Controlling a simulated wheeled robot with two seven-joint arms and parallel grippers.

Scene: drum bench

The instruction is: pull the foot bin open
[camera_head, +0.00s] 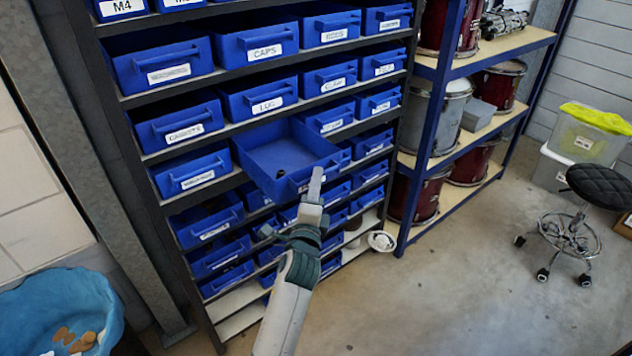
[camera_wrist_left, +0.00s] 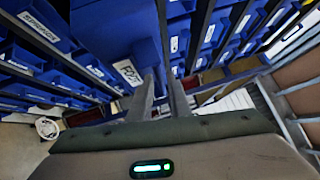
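The foot bin (camera_head: 278,157) is a blue open-topped bin in the middle of the rack. It stands well out from its shelf, with its inside floor showing and a small dark item in it. Its white label, reading FOOT in part, shows in the left wrist view (camera_wrist_left: 129,72). My left gripper (camera_head: 317,176) is at the bin's front face, its fingers pointing up at the handle. In the left wrist view the two fingers (camera_wrist_left: 161,82) are close together on either side of blue plastic, apparently closed on the handle; the exact contact is hidden. My right gripper is not in view.
Other labelled blue bins, such as CAPS (camera_head: 265,52), fill the dark rack around it. A blue-framed shelf (camera_head: 428,120) with drums stands to the right. A black stool (camera_head: 600,187) stands on open floor at far right. A blue tub (camera_head: 65,310) is at lower left.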

